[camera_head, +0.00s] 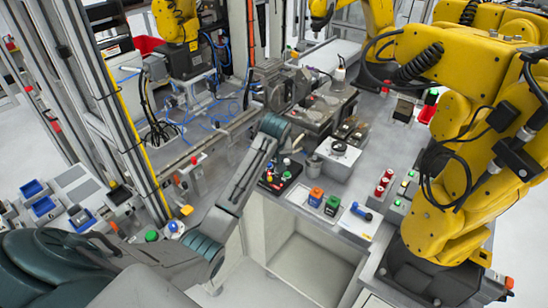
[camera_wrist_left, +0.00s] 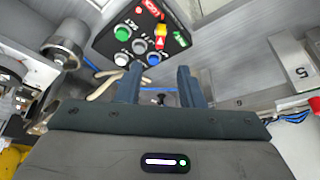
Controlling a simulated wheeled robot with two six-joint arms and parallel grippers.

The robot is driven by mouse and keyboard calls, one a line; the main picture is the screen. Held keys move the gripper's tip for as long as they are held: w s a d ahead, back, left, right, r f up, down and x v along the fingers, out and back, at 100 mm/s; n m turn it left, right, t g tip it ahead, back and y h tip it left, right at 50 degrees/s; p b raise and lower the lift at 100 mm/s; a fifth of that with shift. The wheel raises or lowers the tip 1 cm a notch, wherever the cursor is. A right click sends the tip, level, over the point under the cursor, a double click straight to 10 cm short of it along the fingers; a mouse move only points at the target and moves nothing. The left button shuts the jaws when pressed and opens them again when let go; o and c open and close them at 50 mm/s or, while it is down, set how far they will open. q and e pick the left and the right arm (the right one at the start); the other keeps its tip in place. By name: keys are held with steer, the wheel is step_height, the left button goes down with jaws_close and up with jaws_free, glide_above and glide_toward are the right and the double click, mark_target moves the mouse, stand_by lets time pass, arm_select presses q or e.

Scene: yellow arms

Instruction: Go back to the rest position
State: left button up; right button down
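My left arm comes in from the left in the head view, bends near the bench's front, and reaches over the machine line. My left gripper (camera_head: 284,88) is small and dark there, above the left side of the bench, and its fingertips are hard to make out. In the left wrist view, the two dark fingers of the left gripper (camera_wrist_left: 160,88) stand apart with nothing between them. Beyond the fingers is a black button panel (camera_wrist_left: 140,40) with green, white, blue, red and yellow controls. My right gripper is in neither view.
A grey workbench (camera_head: 345,222) carries orange and green blocks (camera_head: 316,196), a blue-handled item (camera_head: 361,211) and red cylinders (camera_head: 381,187). A large yellow arm (camera_head: 455,190) stands at the right. A metal frame post (camera_head: 118,110) rises left of my forearm. A metal cylinder (camera_wrist_left: 63,52) is left of my fingers.

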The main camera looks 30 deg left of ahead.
arm_select(q)
steer(key=shift+f, duration=0.1)
steer(key=s+d+f+m, duration=0.2)
steer(key=s+d+f, duration=0.3)
steer(key=s, duration=0.4)
steer(key=s+d+f+m+h, duration=0.1)
steer(key=s+d+m, duration=0.3)
steer(key=s, duration=1.1)
steer(key=s+d+m+h, duration=0.1)
steer(key=s+d+m, duration=0.25)
steer(key=s, duration=1.15)
step_height(320, 180, down, 37)
steer(key=a+g+b, duration=0.1)
steer(key=a+b, duration=0.2)
steer(key=b, duration=0.3)
steer(key=s+f+b, duration=0.2)
steer(key=s+f, duration=0.7)
steer(key=f, duration=0.3)
steer(key=s+f+g+b, duration=0.1)
steer(key=s+f+b, duration=0.2)
steer(key=s+f, duration=0.7)
step_height(320, 180, down, 2)
steer(key=shift+a+n, duration=0.45)
